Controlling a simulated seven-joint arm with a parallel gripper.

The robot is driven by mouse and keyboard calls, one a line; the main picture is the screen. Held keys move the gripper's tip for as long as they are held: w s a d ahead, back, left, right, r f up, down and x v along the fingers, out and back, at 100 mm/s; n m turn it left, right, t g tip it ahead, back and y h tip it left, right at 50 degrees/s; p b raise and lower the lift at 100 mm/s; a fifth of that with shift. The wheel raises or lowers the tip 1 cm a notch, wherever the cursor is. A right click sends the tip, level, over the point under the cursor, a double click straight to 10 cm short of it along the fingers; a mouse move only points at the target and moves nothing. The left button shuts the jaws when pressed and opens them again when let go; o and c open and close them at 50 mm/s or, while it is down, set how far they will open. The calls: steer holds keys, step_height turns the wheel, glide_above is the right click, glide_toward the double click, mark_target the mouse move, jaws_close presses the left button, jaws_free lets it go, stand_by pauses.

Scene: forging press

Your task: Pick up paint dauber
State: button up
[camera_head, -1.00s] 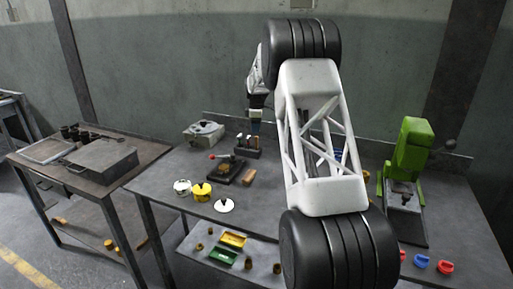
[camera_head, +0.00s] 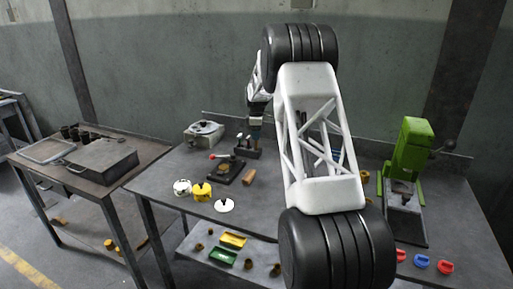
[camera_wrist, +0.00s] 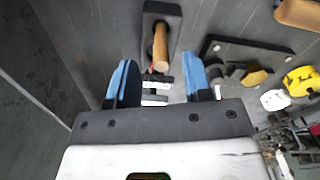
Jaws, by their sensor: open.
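A dark holder (camera_wrist: 148,12) stands near the back of the bench, and it also shows in the head view (camera_head: 247,154). A wooden-handled tool (camera_wrist: 160,47), which may be the paint dauber, stands in it; its lower end is hard to make out. My gripper (camera_wrist: 160,82) is open, with one blue finger on each side of the space below the wooden handle in the wrist view. Nothing is seen between the pads except small black and white pieces behind them. In the head view my gripper (camera_head: 255,133) is just above the holder, partly covering it.
A black fixture with a red knob (camera_head: 212,156), a wooden piece (camera_head: 249,177), a yellow pot (camera_head: 202,192) and a white pot (camera_head: 182,187) lie in front. A grey device (camera_head: 204,134) is left. A green press (camera_head: 411,150) stands right.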

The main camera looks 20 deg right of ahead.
mark_target(256, 145)
steer(key=shift+s+f, duration=0.1)
steer(key=shift+f, duration=2)
steer(key=shift+c, duration=0.2)
jaws_close()
